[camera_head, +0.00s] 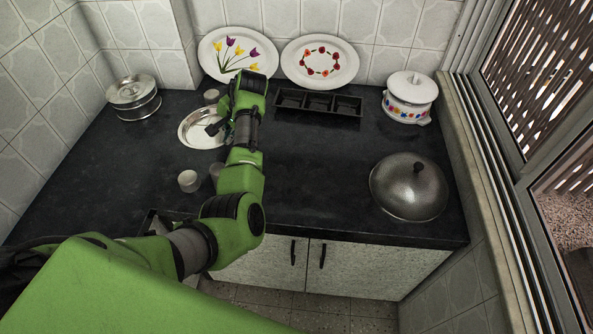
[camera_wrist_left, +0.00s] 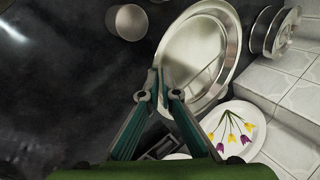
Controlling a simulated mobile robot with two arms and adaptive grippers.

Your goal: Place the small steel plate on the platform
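The small steel plate (camera_head: 198,131) is round, shiny and shallow, at the left back part of the dark counter. It also shows large in the left wrist view (camera_wrist_left: 197,55). My left gripper (camera_wrist_left: 160,78) has its fingertips close together at the plate's near rim, which runs between them; it looks shut on the rim. In the head view my left gripper (camera_head: 217,125) is at the plate's right edge, partly hidden by my wrist. I cannot tell whether the plate is lifted off the counter. No platform is clearly recognisable. My right gripper is not in view.
Steel tumblers (camera_head: 188,181) stand near the plate, one partly behind my arm. A black three-part tray (camera_head: 318,103), decorated plates (camera_head: 320,62), a white pot (camera_head: 409,98), a domed lid (camera_head: 408,187) and a round steel container (camera_head: 134,97) stand around. The middle counter is clear.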

